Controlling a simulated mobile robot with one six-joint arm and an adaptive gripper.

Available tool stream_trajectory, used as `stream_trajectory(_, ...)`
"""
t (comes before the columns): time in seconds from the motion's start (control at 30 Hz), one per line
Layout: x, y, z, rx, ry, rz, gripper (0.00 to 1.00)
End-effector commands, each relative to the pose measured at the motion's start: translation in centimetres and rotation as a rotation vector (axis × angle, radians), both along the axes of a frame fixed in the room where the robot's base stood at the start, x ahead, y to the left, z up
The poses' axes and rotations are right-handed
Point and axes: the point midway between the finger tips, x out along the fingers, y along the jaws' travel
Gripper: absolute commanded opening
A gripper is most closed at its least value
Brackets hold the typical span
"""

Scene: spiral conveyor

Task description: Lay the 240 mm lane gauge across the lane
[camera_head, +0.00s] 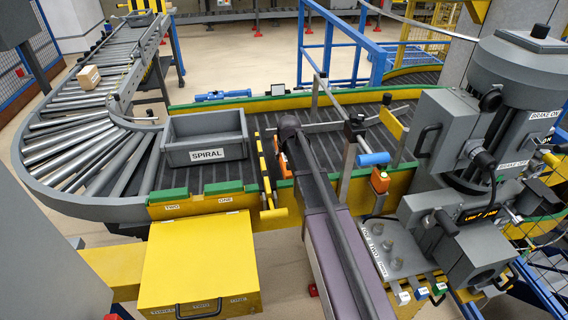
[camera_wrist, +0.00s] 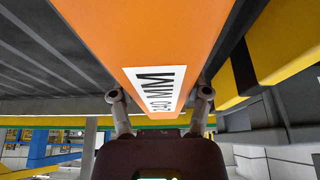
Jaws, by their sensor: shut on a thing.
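The orange lane gauge (camera_wrist: 150,35) with a white "240 MM" label fills the middle of the wrist view. My gripper (camera_wrist: 161,95) is shut on it, one finger on each side of the labelled end. In the head view only small orange parts of the gauge (camera_head: 282,164) show beside my arm, which hides the rest. The lane (camera_head: 240,155) is a dark slatted belt between yellow rails with green tops. The gauge is over or beside the near rail; I cannot tell whether it touches the lane.
A grey "SPIRAL" tote (camera_head: 206,139) sits on the lane to the left. A yellow gate bar (camera_head: 265,172) stands between it and my gripper. A post with a blue roller (camera_head: 372,159) stands to the right. A yellow box (camera_head: 198,265) is in front.

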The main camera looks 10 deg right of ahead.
Motion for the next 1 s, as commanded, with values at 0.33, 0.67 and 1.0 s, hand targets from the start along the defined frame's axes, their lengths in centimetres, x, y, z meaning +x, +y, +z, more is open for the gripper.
stream_trajectory(0.33,0.0,0.0,-2.6,0.000,0.000,0.001,0.05)
stream_trajectory(0.67,0.0,0.1,-2.6,0.000,0.000,0.001,0.05)
stream_trajectory(1.0,0.0,0.1,-2.9,0.000,0.000,0.001,0.95)
